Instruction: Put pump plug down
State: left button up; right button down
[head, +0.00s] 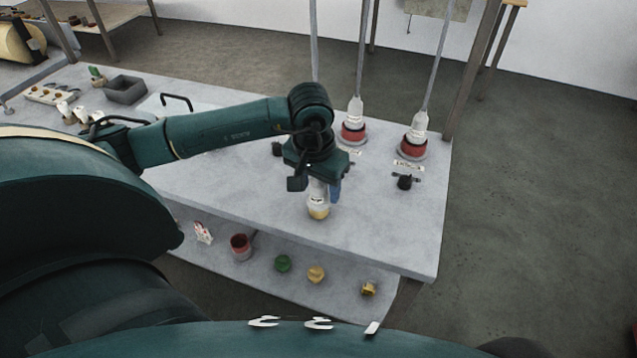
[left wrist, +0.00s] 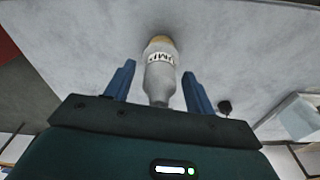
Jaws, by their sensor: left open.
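In the left wrist view the plug (left wrist: 160,72) is between the two blue fingers of the open gripper (left wrist: 159,88), with a gap on each side. Its yellow end is against the table surface there. The gripper hides the plug's top in the head view. My right gripper is not in view.
Two white plugs with hoses sit in red sockets (head: 353,133) (head: 413,149) behind and right. A black knob (head: 404,182) is nearby. A lower shelf (head: 335,298) holds a red cup (head: 240,246), a green cap (head: 283,263) and yellow pieces. The table's front right is bare.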

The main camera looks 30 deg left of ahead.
pick_arm(q)
jog(key=shift+r, duration=0.1)
jog(key=shift+r, duration=0.25)
jog(key=r, duration=0.4)
jog(key=shift+s+r+b, duration=0.25)
jog(key=shift+r+b, duration=0.05)
jog(key=shift+r, duration=0.05)
notch_tip(320, 180, up, 7)
jog(key=s, duration=0.1)
jog(key=shift+b, duration=0.35)
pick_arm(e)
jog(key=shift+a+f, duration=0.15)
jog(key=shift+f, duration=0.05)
pick_arm(q)
jog(key=shift+f, duration=0.1)
